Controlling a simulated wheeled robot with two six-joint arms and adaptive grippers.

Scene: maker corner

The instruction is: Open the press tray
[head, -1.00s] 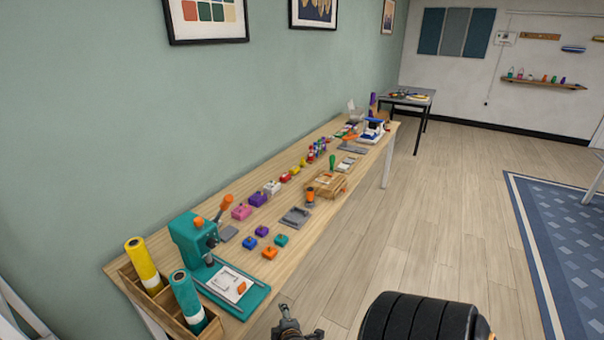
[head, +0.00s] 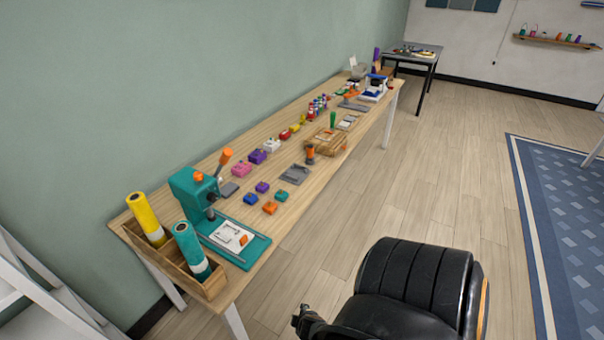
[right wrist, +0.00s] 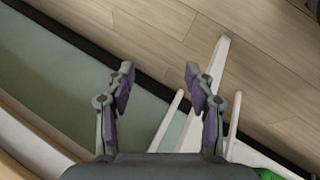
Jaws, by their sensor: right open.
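The teal press (head: 184,190) stands at the near end of the long wooden table, its orange-gripped lever (head: 226,156) raised. Its pale tray (head: 226,231), with an orange piece (head: 244,240) on it, lies on the teal base in front of the column. I cannot tell how far the tray is pulled out. My right gripper (right wrist: 160,85) is open and empty in the right wrist view, with floor and white legs beyond its fingers. A dark arm part shows at the bottom of the head view, apart from the press; I cannot tell whose. My left gripper is not identifiable.
A wooden holder (head: 168,262) with yellow (head: 145,214) and teal (head: 190,246) rolls stands left of the press. Small coloured blocks (head: 270,208) lie to its right. A black chair (head: 408,285) stands on the floor near the table's front. Open floor lies further right.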

